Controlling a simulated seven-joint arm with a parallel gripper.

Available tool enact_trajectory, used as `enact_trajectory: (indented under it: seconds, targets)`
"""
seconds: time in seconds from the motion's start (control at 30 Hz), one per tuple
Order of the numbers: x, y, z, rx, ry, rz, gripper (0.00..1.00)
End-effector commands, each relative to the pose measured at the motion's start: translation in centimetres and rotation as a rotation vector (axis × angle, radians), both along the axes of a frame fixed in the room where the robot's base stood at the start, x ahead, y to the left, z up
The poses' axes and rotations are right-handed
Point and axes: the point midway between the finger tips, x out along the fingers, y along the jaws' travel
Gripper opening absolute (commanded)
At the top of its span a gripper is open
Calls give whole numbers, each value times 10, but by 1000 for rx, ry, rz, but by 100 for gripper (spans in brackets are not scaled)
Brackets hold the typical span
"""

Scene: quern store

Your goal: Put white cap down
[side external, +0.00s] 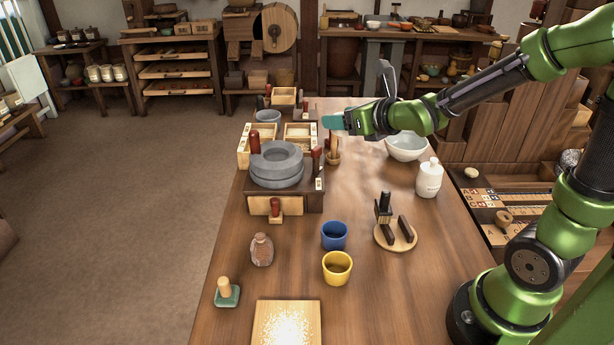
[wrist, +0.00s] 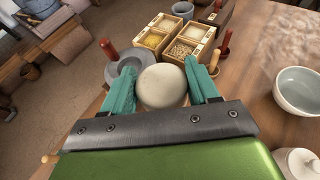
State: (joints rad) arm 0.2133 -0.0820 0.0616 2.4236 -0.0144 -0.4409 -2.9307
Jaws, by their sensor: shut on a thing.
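The white cap (wrist: 162,87) is a smooth, round, cream-white piece between the two teal fingers of my gripper (wrist: 160,72) in the wrist view. The fingers are shut on it from both sides. In the side view my gripper (side external: 334,122) is held in the air over the far part of the table, behind and right of the grey stone quern (side external: 277,165). The cap cannot be made out there, hidden by the fingers. A white lidded jar (side external: 429,178) stands on the table's right side.
Wooden boxes of grain (wrist: 177,42) stand around the quern. A pale bowl (side external: 406,147) is right of my gripper. Blue (side external: 334,236) and yellow (side external: 337,268) cups, a round wooden stand (side external: 396,237) and a board (side external: 287,325) are nearer. Bare tabletop (side external: 375,290) shows at front right.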

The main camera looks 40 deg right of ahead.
Motion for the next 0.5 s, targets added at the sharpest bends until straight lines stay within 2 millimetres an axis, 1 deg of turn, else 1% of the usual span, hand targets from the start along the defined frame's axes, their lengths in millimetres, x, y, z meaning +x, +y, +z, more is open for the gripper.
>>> enact_trajectory:
  seconds: [0.03, 0.13, 0.3, 0.5]
  targets:
    - [-5, 5, 10, -4, -7, 11, 29]
    - [-13, 21, 25, -7, -6, 45, 29]
    - [-25, 41, 40, -2, -3, 81, 29]
    - [-36, 54, 50, 2, -2, 100, 29]
